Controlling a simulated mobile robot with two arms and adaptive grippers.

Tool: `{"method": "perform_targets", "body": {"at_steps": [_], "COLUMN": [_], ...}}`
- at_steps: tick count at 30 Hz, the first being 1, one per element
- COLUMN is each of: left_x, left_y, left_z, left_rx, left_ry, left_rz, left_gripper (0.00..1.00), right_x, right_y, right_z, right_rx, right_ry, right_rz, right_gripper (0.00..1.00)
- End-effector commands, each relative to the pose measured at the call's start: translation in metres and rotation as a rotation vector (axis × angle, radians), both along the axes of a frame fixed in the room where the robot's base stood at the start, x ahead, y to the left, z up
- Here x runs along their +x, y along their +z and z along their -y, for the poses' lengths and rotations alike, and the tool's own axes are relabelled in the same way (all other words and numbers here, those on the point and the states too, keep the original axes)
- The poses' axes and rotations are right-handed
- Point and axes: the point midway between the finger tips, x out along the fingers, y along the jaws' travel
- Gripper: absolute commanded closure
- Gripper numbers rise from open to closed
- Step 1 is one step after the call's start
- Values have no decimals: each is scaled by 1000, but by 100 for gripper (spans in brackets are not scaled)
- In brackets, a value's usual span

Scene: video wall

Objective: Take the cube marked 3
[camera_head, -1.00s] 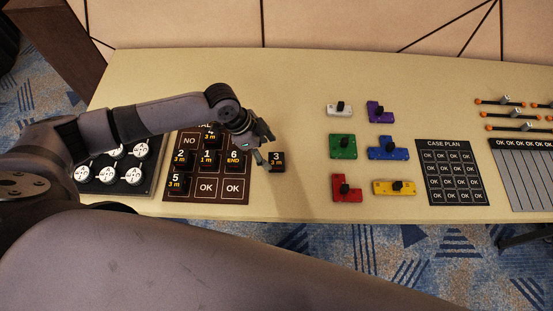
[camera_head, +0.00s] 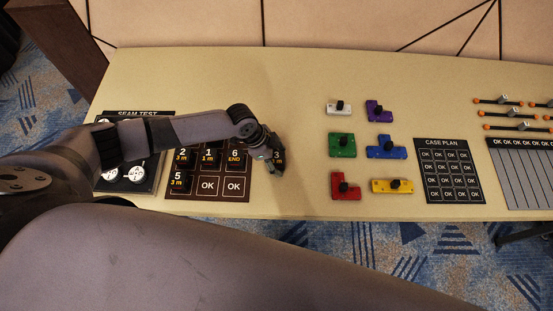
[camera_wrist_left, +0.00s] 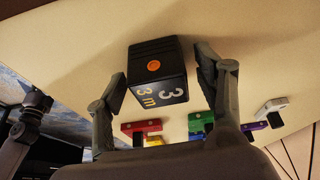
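The black cube marked 3 (camera_head: 279,157) sits on the beige table just right of the brown board (camera_head: 208,198). Its label reads "3" and "3 m" in the left wrist view (camera_wrist_left: 157,78), where an orange dot shows on another face. My left gripper (camera_head: 274,157) is down at the cube and partly covers it in the head view. In the left wrist view its fingers (camera_wrist_left: 160,72) are open, one on each side of the cube, with narrow gaps seen at both sides.
Other numbered cubes (camera_head: 182,180) stand on the brown board, close left of my gripper. A dark seam test board (camera_head: 150,183) lies farther left, partly under my arm. Coloured blocks with knobs (camera_head: 341,146) lie to the right, with bare table between. The table's front edge is near.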

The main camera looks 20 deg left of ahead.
Motion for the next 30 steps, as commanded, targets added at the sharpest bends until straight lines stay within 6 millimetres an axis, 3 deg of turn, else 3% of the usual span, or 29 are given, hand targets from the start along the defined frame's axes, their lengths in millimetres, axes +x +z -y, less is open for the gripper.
{"method": "perform_targets", "body": {"at_steps": [22,30], "left_x": [0,0], "left_y": [1,2], "left_z": [0,0], "left_rx": [0,-1], "left_ry": [1,1], "left_rz": [0,1], "left_gripper": [89,90], "right_x": [1,2], "right_y": [0,0], "right_z": [-2,-4], "right_rx": [3,5], "right_ry": [0,-1], "right_rz": [3,4], "right_gripper": [41,41]}}
